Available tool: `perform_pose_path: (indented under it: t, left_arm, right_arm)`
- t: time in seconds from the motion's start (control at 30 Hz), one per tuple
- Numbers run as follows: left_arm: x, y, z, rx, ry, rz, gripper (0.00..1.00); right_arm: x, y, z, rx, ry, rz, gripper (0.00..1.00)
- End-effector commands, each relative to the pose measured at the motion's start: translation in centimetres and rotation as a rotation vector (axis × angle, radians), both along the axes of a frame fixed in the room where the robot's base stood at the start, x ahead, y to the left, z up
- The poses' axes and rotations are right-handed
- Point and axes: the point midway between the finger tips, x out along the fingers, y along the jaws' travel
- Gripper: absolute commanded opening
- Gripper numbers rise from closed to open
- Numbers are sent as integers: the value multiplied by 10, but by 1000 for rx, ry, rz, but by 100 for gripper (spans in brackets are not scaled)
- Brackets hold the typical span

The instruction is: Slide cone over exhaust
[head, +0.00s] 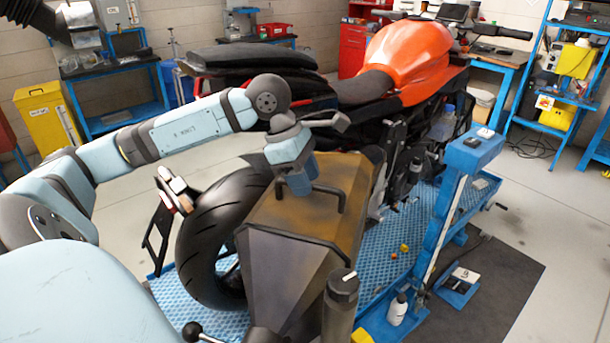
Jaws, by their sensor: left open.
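The cone (315,250) is a large brown and dark, angular hood with a black bar handle (343,190) on top. It stands beside the rear wheel of the orange motorcycle (410,55). My left gripper (301,188) points down at the handle from above and is open. The blue fingers overlap the left part of the handle in the picture, and I cannot tell whether they touch it. The exhaust cannot be made out; the cone and my arm cover that area. My right gripper is not in view.
The rear tyre (215,240) is close on the left. The motorcycle stands on a blue lift platform (375,285). A blue post (437,235) rises on the right, with a white bottle (397,309) near its foot. A dark cylinder (339,305) stands in front of the cone.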

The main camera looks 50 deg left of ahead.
Motion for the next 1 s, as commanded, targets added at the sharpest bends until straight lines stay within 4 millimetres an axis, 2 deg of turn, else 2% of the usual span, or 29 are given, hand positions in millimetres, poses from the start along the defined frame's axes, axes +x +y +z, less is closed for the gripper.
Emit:
perform_pose_path:
  t: [0.27,0.3,0.47,0.5,0.67,0.77,1.0]
  left_arm:
    - [0,-1,-2,0,0,0,42]
    - [0,-1,-2,0,0,0,40]
    - [0,-1,-2,0,0,0,3]
    - [0,-1,-2,0,0,0,0]
    - [1,0,-2,0,0,0,0]
    - [9,4,-1,-1,-3,3,0]
    - [61,31,2,-2,-7,8,0]
  right_arm:
    - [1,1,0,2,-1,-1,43]
    - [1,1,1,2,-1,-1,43]
    - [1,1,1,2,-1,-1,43]
    - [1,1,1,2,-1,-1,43]
    - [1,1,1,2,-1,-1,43]
    - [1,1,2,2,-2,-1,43]
    - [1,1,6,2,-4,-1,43]
